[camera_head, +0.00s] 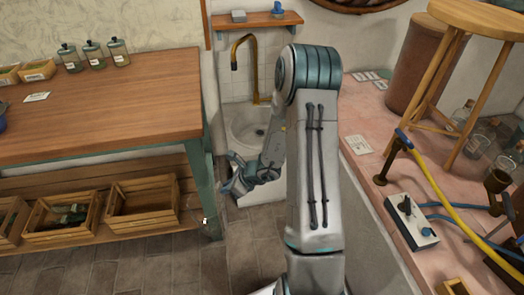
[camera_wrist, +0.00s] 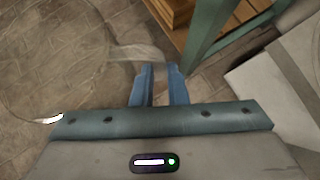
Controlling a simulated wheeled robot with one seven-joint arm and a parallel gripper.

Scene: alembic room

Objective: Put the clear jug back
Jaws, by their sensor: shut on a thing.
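My gripper (camera_head: 232,186) is low beside the right end of the wooden table, in front of the sink. In the wrist view its blue fingers (camera_wrist: 158,74) are shut on the clear jug (camera_wrist: 138,52) at what looks like its handle. The jug's see-through body spreads to the left of the fingers, over the floor. In the head view the jug (camera_head: 206,221) is only a faint outline with a white glint, near the table leg. Its exact tilt is hard to tell.
The wooden table (camera_head: 110,112) holds several stoppered bottles (camera_head: 93,52) at the back. Its low shelf bears crates, one empty (camera_head: 143,208). A sink (camera_head: 248,124) stands behind my arm. A pink counter (camera_head: 372,178) at right carries a wooden stand, glassware and hoses.

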